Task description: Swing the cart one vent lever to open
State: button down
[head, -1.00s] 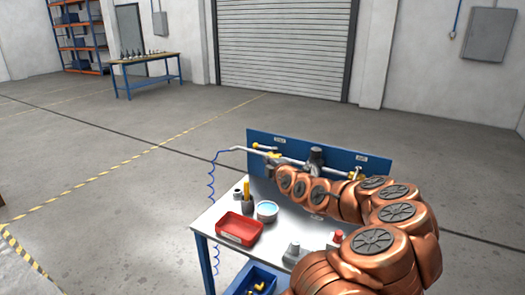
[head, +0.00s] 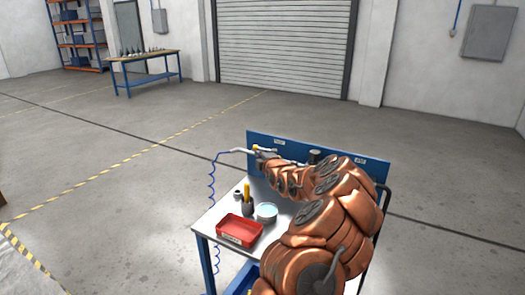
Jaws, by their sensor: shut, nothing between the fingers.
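A blue panel (head: 340,152) stands upright along the back edge of the cart (head: 225,215), with a small label near each end, too small to read. A pale pipe (head: 238,151) runs to the panel's left end. A small yellow lever part (head: 256,147) shows on the pipe there. My gripper (head: 263,156) is small and dark in the head view, shut and empty, right beside this yellow part. I cannot tell whether they touch. My copper arm hides most of the pipe and the panel's lower right, so the other lever there is not visible.
Open floor lies left of the cart.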

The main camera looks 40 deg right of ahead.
aim_at(259, 148)
jog(key=shift+w+d+f+p, duration=0.25)
jog(key=shift+w+d+p, duration=0.45)
jog(key=shift+d, duration=0.3)
jog(key=shift+w+d+f+p, duration=0.25)
jog(key=shift+w+d+p, duration=0.4)
jog(key=shift+d, duration=0.3)
jog(key=shift+w+d+b, duration=0.1)
jog(key=shift+w+b, duration=0.05)
jog(key=shift+b, duration=0.25)
